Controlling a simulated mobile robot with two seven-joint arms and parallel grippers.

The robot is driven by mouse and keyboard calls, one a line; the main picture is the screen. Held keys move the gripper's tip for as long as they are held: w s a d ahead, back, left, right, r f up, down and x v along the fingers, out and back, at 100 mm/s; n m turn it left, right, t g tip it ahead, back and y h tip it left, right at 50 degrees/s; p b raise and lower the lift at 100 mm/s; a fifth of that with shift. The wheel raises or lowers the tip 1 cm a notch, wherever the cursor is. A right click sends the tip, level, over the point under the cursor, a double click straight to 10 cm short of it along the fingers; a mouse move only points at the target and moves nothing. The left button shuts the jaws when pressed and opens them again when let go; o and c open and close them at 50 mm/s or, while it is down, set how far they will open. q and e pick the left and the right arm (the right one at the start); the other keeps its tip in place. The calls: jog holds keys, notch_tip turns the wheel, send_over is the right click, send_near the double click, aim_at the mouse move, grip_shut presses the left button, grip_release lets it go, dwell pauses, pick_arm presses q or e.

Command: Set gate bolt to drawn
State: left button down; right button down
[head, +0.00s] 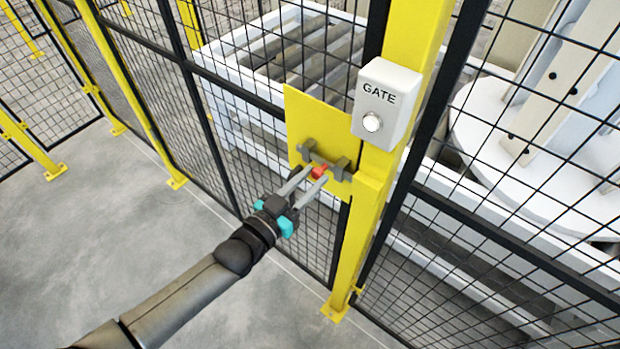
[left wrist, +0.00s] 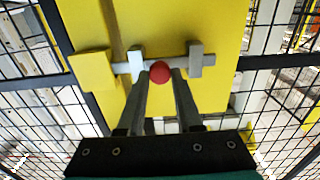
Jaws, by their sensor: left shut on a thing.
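The gate bolt is a grey rod with a red knob (head: 319,171), set in grey brackets on a yellow plate (head: 305,112) on the mesh gate. In the left wrist view the red knob (left wrist: 160,72) sits between two grey brackets. The rod's left end there reaches a yellow block (left wrist: 92,70); whether it sits inside the block cannot be told. My left gripper (head: 308,174) is shut on the red knob, with one finger on each side, seen also in the left wrist view (left wrist: 161,85). My right gripper is out of view.
A yellow post (head: 400,130) stands right of the bolt and carries a white box (head: 386,102) marked GATE with a round button. Black mesh fence panels run to both sides. A white roller conveyor (head: 250,55) lies behind the fence. The grey floor (head: 90,230) in front is clear.

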aim_at(307, 154)
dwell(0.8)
pick_arm(q)
jog(key=w+a+b, duration=0.1)
jog(key=w+a, duration=0.1)
jog(key=a, duration=0.1)
jog(key=shift+w+a+f+b, duration=0.1)
jog(key=shift+w+a+b, duration=0.2)
jog(key=shift+b, duration=0.1)
jog(key=shift+w+a, duration=0.15)
jog(key=shift+a, duration=0.05)
jog(key=c, duration=0.6)
grip_release()
jog(key=shift+a, duration=0.1)
jog(key=v, duration=1.5)
